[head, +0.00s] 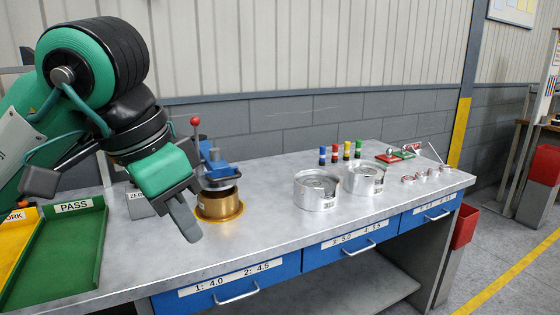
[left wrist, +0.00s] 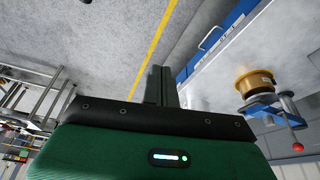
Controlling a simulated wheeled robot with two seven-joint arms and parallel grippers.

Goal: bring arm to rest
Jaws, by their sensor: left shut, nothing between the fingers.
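My left gripper (head: 186,222) hangs over the front left part of the grey workbench (head: 270,215), its fingers pointing down and shut with nothing between them. In the left wrist view its fingers (left wrist: 160,84) are together, in front of the floor and the bench's front edge. My left arm comes in from the left, with a green and black body. My right gripper is not in view.
A brass cup (head: 220,207) under a blue toggle press (head: 216,165) stands just right of my gripper. A green PASS tray (head: 60,250) lies at left, beside a yellow tray (head: 18,240). Silver cylinders (head: 316,190), coloured pegs (head: 346,150) and small metal parts (head: 432,172) stand farther right.

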